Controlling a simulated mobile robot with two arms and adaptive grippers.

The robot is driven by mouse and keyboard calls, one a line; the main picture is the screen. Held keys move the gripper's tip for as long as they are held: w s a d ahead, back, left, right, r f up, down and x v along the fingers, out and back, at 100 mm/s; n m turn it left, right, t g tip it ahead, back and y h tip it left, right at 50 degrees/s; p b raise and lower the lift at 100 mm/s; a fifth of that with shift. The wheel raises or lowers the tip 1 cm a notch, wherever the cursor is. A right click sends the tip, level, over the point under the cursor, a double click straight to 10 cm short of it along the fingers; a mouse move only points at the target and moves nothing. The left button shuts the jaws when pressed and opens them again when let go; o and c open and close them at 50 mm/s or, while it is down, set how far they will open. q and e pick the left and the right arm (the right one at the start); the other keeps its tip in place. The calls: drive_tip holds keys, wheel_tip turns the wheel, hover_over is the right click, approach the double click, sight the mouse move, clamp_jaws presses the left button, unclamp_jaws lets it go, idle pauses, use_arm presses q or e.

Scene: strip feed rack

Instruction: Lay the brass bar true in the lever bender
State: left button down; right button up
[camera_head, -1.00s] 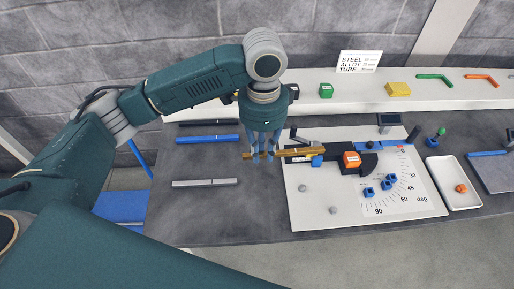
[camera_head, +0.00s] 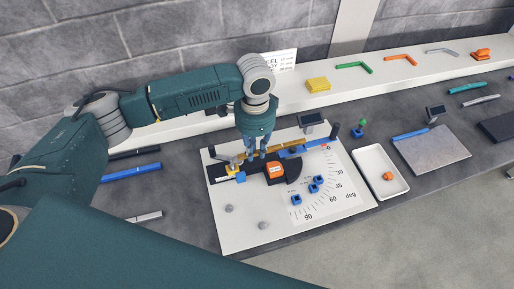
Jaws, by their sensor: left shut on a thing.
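The brass bar (camera_head: 290,146) is a thin golden strip, tilted slightly in the picture. My left gripper (camera_head: 262,152) is shut on it and reaches down from above. The lever bender (camera_head: 296,165) has a black body, an orange block, a blue arm and a degree scale on a white board. The bar lies over the back edge of the black body, near the blue arm. I cannot tell whether it touches the bender. The gripper fingers hide part of the bar. My right gripper is not in view.
A white tray (camera_head: 359,153) with an orange piece stands right of the board. A grey plate (camera_head: 443,160) with a blue strip lies farther right. Blue (camera_head: 130,172) and grey (camera_head: 146,217) strips lie left. A white shelf (camera_head: 427,60) at the back carries bent samples and a yellow block.

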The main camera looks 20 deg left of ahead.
use_arm(q)
drive_tip(key=shift+r, duration=0.1)
drive_tip(key=shift+w+d+p, duration=0.15)
drive_tip(key=shift+p, duration=0.55)
wheel_tip(320, 180, down, 2)
drive_tip(key=shift+b, duration=0.3)
wheel_tip(320, 180, down, 2)
drive_tip(key=shift+r, duration=0.1)
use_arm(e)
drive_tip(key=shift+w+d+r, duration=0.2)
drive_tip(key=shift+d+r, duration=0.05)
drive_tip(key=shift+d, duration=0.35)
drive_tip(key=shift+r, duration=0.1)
use_arm(q)
drive_tip(key=shift+p, duration=0.45)
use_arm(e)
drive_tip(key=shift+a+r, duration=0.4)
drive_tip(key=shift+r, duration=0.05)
use_arm(q)
drive_tip(key=shift+f, duration=0.5)
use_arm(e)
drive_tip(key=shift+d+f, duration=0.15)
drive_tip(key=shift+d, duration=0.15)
